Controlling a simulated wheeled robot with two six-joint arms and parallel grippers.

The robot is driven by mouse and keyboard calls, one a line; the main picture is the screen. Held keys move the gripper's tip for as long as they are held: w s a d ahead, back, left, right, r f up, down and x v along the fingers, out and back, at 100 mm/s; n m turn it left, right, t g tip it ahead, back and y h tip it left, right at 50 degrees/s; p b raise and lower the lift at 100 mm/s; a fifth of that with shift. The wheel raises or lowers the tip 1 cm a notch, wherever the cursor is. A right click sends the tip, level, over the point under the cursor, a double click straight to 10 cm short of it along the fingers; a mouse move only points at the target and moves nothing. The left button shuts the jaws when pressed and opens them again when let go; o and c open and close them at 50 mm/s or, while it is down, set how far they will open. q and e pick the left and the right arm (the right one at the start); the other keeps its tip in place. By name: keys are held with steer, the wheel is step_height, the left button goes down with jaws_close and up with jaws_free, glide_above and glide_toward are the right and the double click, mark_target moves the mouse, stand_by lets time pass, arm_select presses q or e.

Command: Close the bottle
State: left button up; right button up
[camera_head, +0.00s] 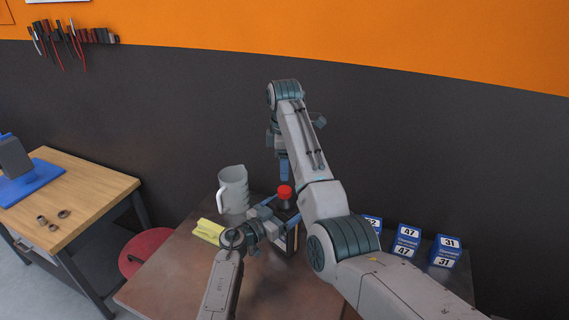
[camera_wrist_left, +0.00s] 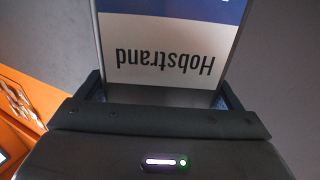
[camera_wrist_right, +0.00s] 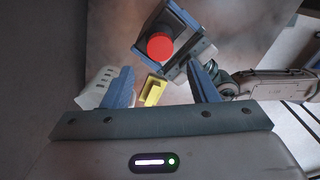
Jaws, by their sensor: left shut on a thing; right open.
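I cannot tell whether the cap is tight. My left gripper (camera_head: 281,211) is shut on the bottle's upper body from the left. My right gripper (camera_head: 284,168) points down above the cap, open and empty. In the right wrist view, the red cap (camera_wrist_right: 160,46) lies beyond the open fingertips (camera_wrist_right: 160,76), apart from them.
A grey measuring jug (camera_head: 234,192) and a yellow item (camera_head: 210,231) stand left of the bottle. Several blue numbered boxes (camera_head: 407,240) are at the right. A wooden bench (camera_head: 75,200) and a red stool (camera_head: 147,248) are farther left. The table front (camera_head: 240,285) has free room.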

mark_target(284, 189)
arm_select(q)
steer(key=shift+f, duration=0.1)
arm_select(e)
steer(key=shift+f, duration=4)
steer(key=shift+c, duration=0.2)
steer(key=c, duration=1)
steer(key=shift+o, duration=0.2)
steer(key=m, duration=0.9)
steer(key=shift+m, duration=0.4)
steer(key=m, duration=0.3)
steer(key=shift+m, duration=0.4)
steer(key=m, duration=0.4)
steer(key=o, duration=1.2)
steer(key=shift+c, duration=0.2)
